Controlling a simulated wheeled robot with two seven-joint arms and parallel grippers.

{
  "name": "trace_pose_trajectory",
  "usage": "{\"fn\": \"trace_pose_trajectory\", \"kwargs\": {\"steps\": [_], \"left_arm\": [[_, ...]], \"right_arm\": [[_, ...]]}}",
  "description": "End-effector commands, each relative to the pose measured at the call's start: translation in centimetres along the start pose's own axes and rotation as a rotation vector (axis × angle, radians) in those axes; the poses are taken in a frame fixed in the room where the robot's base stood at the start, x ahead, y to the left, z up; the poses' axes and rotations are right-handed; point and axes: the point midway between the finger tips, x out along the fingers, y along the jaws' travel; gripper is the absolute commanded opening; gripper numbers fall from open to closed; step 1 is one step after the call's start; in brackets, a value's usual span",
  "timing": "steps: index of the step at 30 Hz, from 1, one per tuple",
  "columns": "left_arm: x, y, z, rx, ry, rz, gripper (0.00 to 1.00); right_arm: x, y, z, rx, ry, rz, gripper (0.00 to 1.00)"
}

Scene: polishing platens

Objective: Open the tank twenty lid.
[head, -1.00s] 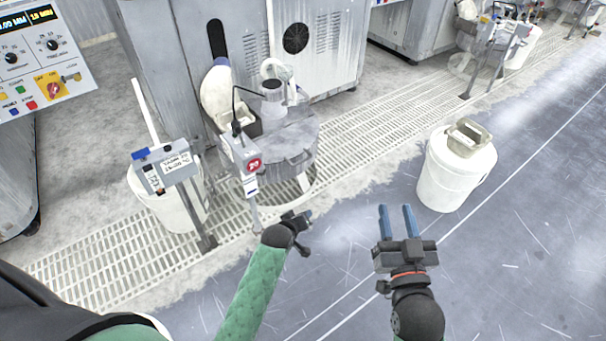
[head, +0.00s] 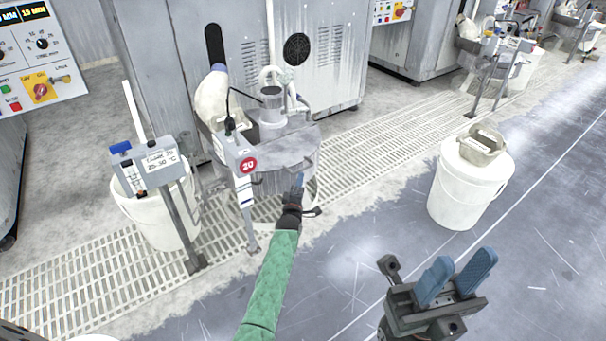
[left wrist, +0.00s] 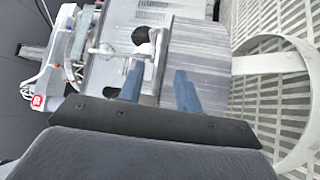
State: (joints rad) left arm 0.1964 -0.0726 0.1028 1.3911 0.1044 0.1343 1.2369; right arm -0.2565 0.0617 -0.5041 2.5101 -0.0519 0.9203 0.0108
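Tank twenty (head: 265,206) stands on the floor grating, marked by a red "20" sign (head: 248,164) on a post. Its grey round lid (head: 290,143) looks shut, with a pump-like fitting (head: 271,105) on top. My left gripper (head: 298,183) is at the tank's front, just below the lid's edge. In the left wrist view its two blue fingers (left wrist: 158,90) are apart, with a grey bar or bracket between or beyond them. I cannot tell whether they touch it. My right gripper (head: 456,278) is open and empty over the floor at the lower right.
A white bucket (head: 158,217) stands left of the tank behind a posted meter box (head: 150,164). A lidded white bucket (head: 462,194) stands to the right. Grey machine cabinets (head: 320,55) line the back. The floor between the tank and right bucket is clear.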

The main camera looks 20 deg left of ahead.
Motion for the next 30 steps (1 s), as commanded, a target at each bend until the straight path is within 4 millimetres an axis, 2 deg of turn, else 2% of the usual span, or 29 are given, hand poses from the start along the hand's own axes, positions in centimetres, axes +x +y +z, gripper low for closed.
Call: {"fn": "trace_pose_trajectory", "kwargs": {"steps": [15,21,30], "left_arm": [[6.2,-0.1,0.0,0.003,0.000,-0.001,0.34],[7.1,0.0,0.0,0.003,-0.001,-0.002,0.34],[7.2,0.0,0.0,0.003,-0.001,-0.002,0.32]], "right_arm": [[-2.2,-0.3,0.3,-0.011,-0.028,-0.025,0.36],[-2.4,-0.3,0.4,-0.013,-0.032,-0.029,0.36],[-2.4,-0.4,0.4,-0.014,-0.034,-0.029,0.36]]}}
